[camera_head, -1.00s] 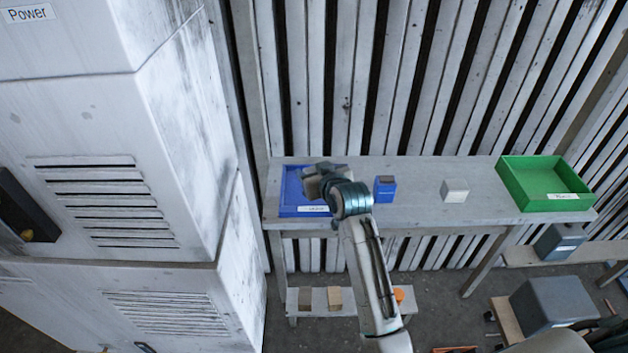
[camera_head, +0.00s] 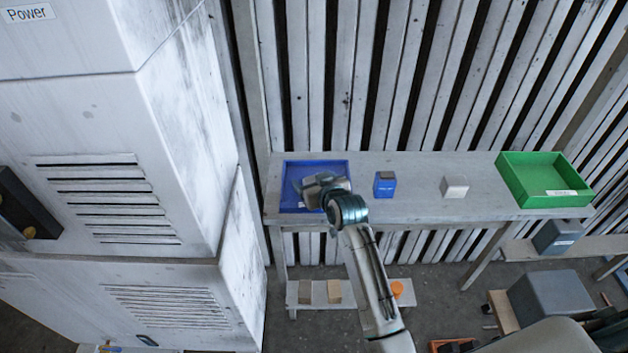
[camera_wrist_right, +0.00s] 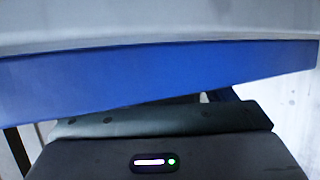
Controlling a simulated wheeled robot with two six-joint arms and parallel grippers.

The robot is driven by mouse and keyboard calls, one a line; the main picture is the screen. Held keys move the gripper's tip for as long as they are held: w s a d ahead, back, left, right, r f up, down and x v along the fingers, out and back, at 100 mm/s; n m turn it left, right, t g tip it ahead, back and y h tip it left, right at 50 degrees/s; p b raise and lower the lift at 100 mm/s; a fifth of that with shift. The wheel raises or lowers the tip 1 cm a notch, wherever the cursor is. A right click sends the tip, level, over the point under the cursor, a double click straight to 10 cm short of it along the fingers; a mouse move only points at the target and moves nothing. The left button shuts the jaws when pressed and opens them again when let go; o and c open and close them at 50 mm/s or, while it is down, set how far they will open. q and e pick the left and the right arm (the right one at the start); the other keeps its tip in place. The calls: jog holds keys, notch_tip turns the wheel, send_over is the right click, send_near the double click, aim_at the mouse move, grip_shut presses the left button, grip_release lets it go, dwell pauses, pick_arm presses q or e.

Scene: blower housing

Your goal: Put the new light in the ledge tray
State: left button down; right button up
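A blue tray (camera_head: 318,163) with a white label stands at the left end of the grey ledge (camera_head: 415,163). My right gripper (camera_head: 318,188) is over the tray's middle and hides part of its inside and label. Its fingers are too small and hidden to show whether they are open or hold anything. In the right wrist view, a blue wall (camera_wrist_right: 150,75), seemingly the tray's, fills the middle very close up, in front of a dark body with a small lit strip. I cannot pick out the new light for certain. My left gripper is not in view.
A small blue box (camera_head: 384,187) and a whitish block (camera_head: 454,187) stand on the ledge. A green tray (camera_head: 545,203) is at its right end. A tall grey cabinet (camera_head: 190,150) stands close to the left. A lower shelf (camera_head: 350,302) holds small blocks.

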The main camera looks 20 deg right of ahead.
jog(key=shift+r, duration=0.1)
jog(key=b+v, duration=0.2)
jog(key=v, duration=0.8)
jog(key=shift+s, duration=0.25)
jog(key=shift+b+v, duration=0.3)
jog(key=shift+v, duration=0.5)
jog(key=shift+d, duration=0.1)
